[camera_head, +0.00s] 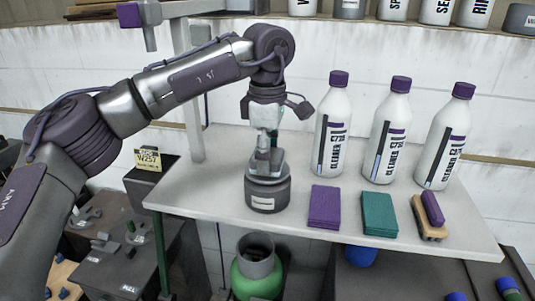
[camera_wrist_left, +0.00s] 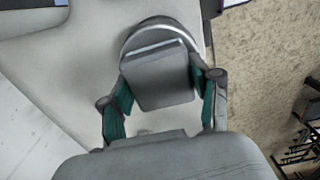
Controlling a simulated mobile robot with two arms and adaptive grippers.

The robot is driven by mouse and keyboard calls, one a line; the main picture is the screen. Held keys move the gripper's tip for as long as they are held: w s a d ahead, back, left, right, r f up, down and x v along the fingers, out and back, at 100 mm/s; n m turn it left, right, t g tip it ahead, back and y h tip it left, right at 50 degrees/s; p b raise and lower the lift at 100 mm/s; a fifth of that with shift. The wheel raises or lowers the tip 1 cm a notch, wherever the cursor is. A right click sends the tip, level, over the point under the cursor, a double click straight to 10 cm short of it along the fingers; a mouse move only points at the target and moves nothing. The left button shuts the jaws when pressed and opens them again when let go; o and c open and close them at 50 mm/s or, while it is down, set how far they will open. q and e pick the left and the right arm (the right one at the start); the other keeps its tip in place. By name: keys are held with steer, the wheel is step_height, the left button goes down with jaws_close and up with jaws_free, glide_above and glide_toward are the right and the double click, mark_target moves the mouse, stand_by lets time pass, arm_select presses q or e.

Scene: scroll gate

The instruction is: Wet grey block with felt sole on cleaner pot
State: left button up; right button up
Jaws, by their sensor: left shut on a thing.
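The grey block (camera_head: 264,166) is upright in my left gripper (camera_head: 264,149), directly over the dark grey cleaner pot (camera_head: 267,193) on the white shelf. In the left wrist view the block (camera_wrist_left: 160,80) sits between the two teal-padded fingers of my left gripper (camera_wrist_left: 162,95), which is shut on it. The pot's rim (camera_wrist_left: 150,25) shows behind the block there. The block's lower end is at the pot's top; I cannot tell whether the felt sole touches, as the sole is hidden. My right gripper is not in view.
White cleaner bottles (camera_head: 332,125) with purple caps stand along the back right of the shelf (camera_head: 225,165). A purple pad (camera_head: 324,206), a teal pad (camera_head: 379,214) and a brush (camera_head: 431,217) lie in front of them. A green gas bottle (camera_head: 256,270) is below.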

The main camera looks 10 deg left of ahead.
arm_select(q)
steer(key=shift+r, duration=0.1)
stand_by(0.5)
step_height(320, 180, up, 7)
steer(key=p, duration=0.5)
steer(key=shift+p, duration=0.35)
steer(key=shift+f, duration=0.2)
